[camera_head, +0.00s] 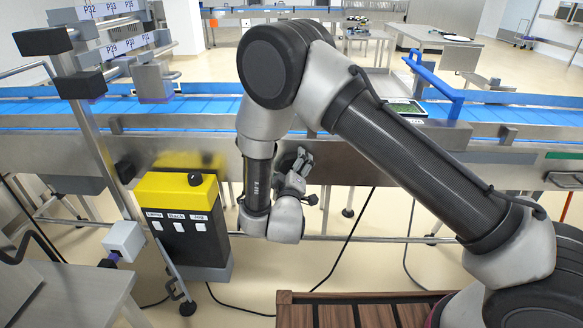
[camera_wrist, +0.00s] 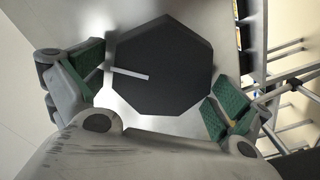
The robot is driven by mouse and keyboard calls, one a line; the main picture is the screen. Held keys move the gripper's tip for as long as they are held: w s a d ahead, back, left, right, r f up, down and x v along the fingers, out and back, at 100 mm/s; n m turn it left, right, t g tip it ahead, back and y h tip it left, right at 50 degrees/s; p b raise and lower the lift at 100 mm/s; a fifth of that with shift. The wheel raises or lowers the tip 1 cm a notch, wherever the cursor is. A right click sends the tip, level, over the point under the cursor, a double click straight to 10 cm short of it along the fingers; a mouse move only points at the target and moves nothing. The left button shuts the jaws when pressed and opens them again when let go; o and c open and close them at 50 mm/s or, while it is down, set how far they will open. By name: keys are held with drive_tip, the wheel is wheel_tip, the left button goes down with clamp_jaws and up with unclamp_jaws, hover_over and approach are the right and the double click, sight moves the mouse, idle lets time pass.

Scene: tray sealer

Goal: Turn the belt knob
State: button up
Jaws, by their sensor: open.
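The belt knob (camera_wrist: 170,95) is a dark, many-sided knob on a grey metal panel (camera_wrist: 120,112) in the wrist view. A white pointer line on its face runs from near the middle toward the left edge. My gripper (camera_wrist: 157,88) is open, with green-padded fingers to the left and right of the knob. I cannot tell whether either pad touches it. In the head view my gripper (camera_head: 303,165) is at the front panel of the conveyor, below the blue belt (camera_head: 190,113). There the knob is mostly hidden by my gripper.
A yellow-topped control box (camera_head: 178,187) with labelled switches stands left of my gripper. A metal post carries grey and dark blocks at the left. A blue handle (camera_head: 438,82) rises over a tray at the belt. Cables lie on the floor below. A brown slatted surface (camera_head: 345,312) is in front.

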drive_tip(key=s, duration=0.7)
drive_tip(key=shift+s, duration=0.25)
drive_tip(key=shift+a, duration=0.1)
